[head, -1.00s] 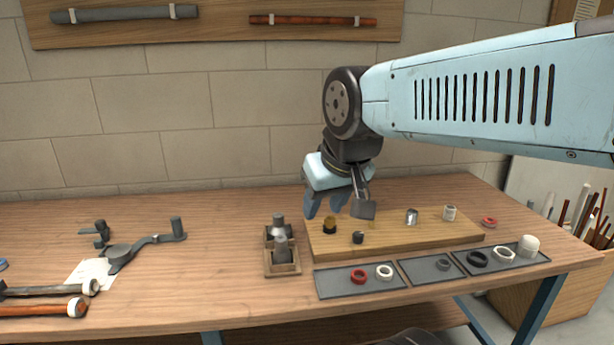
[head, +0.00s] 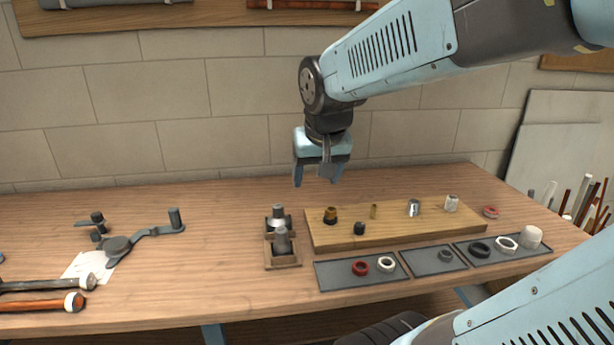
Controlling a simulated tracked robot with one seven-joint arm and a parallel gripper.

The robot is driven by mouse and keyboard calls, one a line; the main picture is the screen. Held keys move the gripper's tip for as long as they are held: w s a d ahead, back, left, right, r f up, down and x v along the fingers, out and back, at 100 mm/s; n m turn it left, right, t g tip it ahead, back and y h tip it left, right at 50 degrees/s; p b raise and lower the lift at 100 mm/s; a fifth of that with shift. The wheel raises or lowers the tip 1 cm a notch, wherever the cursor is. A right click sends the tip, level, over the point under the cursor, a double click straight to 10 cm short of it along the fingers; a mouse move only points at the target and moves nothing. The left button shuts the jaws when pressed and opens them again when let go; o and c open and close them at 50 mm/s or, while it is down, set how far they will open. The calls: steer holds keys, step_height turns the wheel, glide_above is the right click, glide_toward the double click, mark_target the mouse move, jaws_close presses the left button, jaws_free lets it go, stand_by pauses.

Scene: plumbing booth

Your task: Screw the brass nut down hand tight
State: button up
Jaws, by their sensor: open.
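A brass-coloured nut (head: 330,213) sits on a dark stub at the left end of the wooden board (head: 425,229). It looks upright; whether it is seated fully is too small to tell. My gripper (head: 316,178) is open and empty. It hangs fingers down above the board's left end, clear of the nut. Nothing hides the nut.
The board also bears a dark fitting (head: 359,228), a thin brass post (head: 374,211), a silver fitting (head: 413,207) and a white one (head: 451,203). Grey trays (head: 330,277) with rings lie in front. A wooden holder (head: 283,259) stands left.

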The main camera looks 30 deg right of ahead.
steer(key=w+d+f+m+h, duration=0.1)
steer(key=w+d+f+m, duration=0.15)
steer(key=w+d, duration=0.35)
steer(key=m+g, duration=0.2)
steer(key=m, duration=0.1)
glide_toward(331, 210)
steer(key=shift+h, duration=0.3)
steer(key=x, duration=0.8)
steer(key=shift+a+f, duration=0.1)
steer(key=shift+f, duration=0.15)
steer(key=shift+c, duration=0.3)
steer(key=c, duration=1.1)
steer(key=shift+w+a, duration=0.1)
